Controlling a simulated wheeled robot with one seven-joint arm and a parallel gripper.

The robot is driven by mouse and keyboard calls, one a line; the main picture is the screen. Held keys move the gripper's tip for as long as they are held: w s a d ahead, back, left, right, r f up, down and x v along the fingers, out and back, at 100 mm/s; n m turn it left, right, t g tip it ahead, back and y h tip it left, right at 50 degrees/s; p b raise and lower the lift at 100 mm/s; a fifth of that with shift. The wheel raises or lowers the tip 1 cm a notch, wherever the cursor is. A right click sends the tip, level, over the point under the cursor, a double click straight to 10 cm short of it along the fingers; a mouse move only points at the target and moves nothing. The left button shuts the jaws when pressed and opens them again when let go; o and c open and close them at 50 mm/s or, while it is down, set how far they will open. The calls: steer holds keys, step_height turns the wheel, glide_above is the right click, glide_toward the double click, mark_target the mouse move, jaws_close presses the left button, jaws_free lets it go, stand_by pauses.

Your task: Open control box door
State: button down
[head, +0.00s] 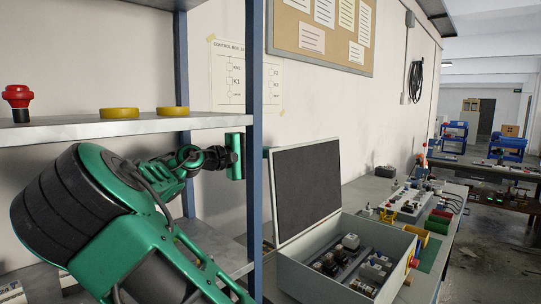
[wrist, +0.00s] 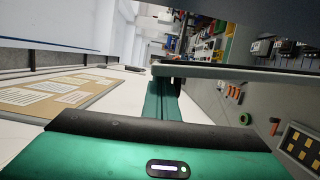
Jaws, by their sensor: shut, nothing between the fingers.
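The control box (head: 345,262) is a grey metal box on the bench at the lower middle of the head view, with wiring parts inside. Its door (head: 308,185), a panel with a dark inner face, stands raised at the box's left side, tilted a little back, so the box is open. My gripper (head: 265,153) is shut and empty, beside the door's upper left edge and partly hidden by the shelf post. In the wrist view my gripper (wrist: 170,82) is close to a long thin grey edge, seemingly the door (wrist: 245,72). Contact cannot be told.
A blue shelf post (head: 254,150) stands in front of my wrist. The shelf (head: 90,130) holds a red button (head: 17,100) and yellow rings (head: 120,113). Beyond the box, the bench holds bins and devices (head: 410,200). A corkboard (head: 320,35) hangs on the wall.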

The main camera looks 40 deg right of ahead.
steer(key=w+a, duration=0.4)
steer(key=a, duration=0.5)
steer(key=shift+a+f, duration=0.15)
steer(key=shift+a, duration=0.25)
steer(key=shift+d, duration=0.1)
